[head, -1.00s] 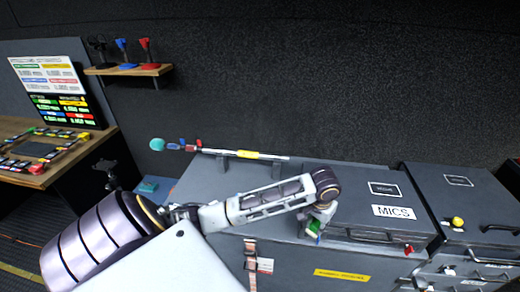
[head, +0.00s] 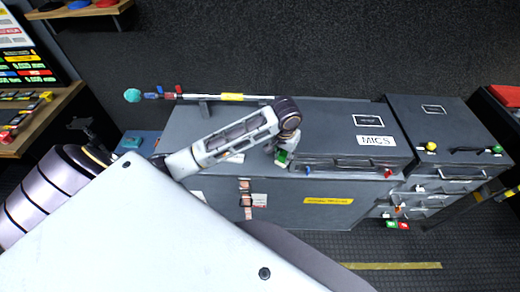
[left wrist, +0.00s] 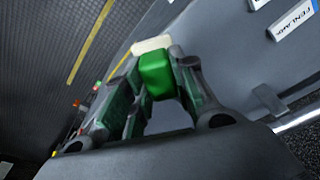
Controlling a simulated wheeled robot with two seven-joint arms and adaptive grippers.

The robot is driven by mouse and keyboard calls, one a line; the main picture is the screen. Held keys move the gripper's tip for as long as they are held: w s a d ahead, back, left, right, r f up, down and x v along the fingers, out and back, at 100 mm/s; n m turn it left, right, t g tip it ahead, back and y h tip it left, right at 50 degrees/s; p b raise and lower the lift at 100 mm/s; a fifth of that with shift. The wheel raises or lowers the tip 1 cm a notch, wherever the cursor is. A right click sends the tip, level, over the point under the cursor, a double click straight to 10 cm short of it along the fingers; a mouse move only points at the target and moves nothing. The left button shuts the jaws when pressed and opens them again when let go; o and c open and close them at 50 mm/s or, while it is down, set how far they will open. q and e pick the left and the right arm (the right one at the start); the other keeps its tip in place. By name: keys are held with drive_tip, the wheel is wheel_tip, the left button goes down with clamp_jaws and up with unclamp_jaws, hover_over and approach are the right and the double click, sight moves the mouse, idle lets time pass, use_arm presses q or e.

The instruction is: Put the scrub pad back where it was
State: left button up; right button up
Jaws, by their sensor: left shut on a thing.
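The scrub pad is a small block, green with a cream layer. In the left wrist view the scrub pad (left wrist: 157,77) sits between the two fingers of my left gripper (left wrist: 160,80), which is shut on it. In the head view my left gripper (head: 283,157) is at the front left of the case labelled MICS (head: 335,135), and a bit of green shows at its tips. I cannot tell whether the pad touches the case or bench. My right gripper is not in view.
A boom pole (head: 232,97) lies along the back on holders. A second grey case (head: 435,115) with small items on top stands at the right. A wooden desk (head: 40,118) and a shelf (head: 85,11) are at the left. Floor is open at the lower right.

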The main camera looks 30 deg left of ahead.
use_arm(q)
drive_tip(key=shift+w, duration=0.2)
drive_tip(key=shift+w+b, duration=0.3)
drive_tip(key=shift+b, duration=0.1)
drive_tip(key=shift+w+a+b, duration=0.3)
drive_tip(key=shift+a+b, duration=0.1)
drive_tip(key=shift+a, duration=0.15)
drive_tip(key=shift+w+a+b, duration=0.3)
drive_tip(key=shift+a+b, duration=0.05)
drive_tip(key=shift+a, duration=0.15)
drive_tip(key=w+a+f+m+h+b, duration=0.1)
drive_tip(key=w+a+f+m+b, duration=0.2)
drive_tip(key=a+m, duration=0.7)
drive_tip(key=shift+f+m+g+h+b, duration=0.35)
drive_tip(key=shift+f+m+b, duration=0.45)
drive_tip(key=shift+f+b, duration=0.5)
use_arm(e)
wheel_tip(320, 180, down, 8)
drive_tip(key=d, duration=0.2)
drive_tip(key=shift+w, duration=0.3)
use_arm(q)
drive_tip(key=shift+w, duration=0.1)
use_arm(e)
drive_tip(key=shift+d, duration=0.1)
